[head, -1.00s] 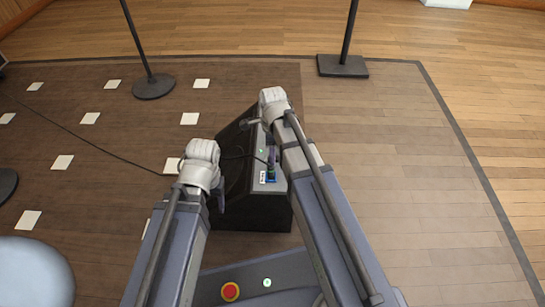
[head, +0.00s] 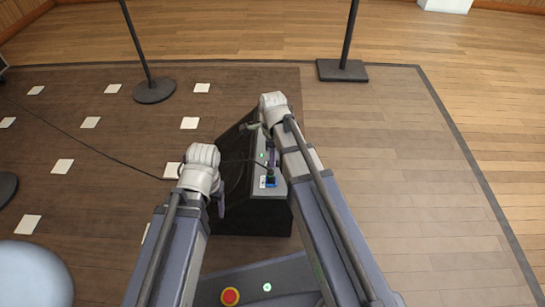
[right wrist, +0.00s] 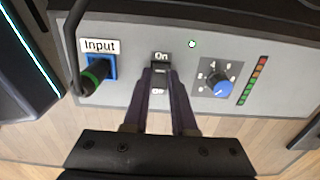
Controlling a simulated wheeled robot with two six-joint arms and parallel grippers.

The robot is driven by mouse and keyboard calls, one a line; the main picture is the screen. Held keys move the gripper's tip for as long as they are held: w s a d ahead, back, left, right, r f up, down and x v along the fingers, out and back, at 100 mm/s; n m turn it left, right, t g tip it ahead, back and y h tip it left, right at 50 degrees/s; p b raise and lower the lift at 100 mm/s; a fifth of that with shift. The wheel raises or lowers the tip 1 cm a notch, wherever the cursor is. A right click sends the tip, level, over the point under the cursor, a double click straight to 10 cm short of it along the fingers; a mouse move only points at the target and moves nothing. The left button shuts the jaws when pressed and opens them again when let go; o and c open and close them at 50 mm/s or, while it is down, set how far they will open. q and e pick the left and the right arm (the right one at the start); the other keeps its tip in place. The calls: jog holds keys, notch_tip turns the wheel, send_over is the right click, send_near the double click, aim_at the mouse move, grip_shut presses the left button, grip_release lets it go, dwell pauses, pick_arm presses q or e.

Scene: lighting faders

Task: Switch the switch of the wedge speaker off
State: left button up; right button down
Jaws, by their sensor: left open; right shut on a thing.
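The wedge speaker (head: 252,222) is a black box on the floor, with a grey control panel that also shows in the right wrist view (right wrist: 212,112). The power switch (right wrist: 160,74) sits between the On and Off labels. A small green light (right wrist: 191,43) beside it is lit. My right gripper (right wrist: 161,80) is shut at the switch, its fingertips on it and partly hiding it. In the head view my right gripper (head: 272,157) is at the panel. My left gripper (head: 220,203) is open beside the speaker's left side, mostly hidden by its wrist.
A plug in the blue Input socket (right wrist: 112,66) is left of the switch, its cable running left across the floor. A blue-capped knob (right wrist: 222,87) and a level meter (right wrist: 253,80) are on the right. Stand bases (head: 342,70) stand further back. The right floor is clear.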

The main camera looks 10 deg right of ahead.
jog(key=shift+s+d+y, duration=0.2)
jog(key=shift+d+y, duration=0.15)
jog(key=shift+y, duration=0.55)
jog(key=shift+t+y+b, duration=0.35)
jog(key=shift+t+y, duration=0.05)
jog(key=shift+y, duration=0.1)
jog(key=c, duration=0.7)
grip_release()
jog(key=shift+w, duration=0.1)
jog(key=shift+r, duration=0.1)
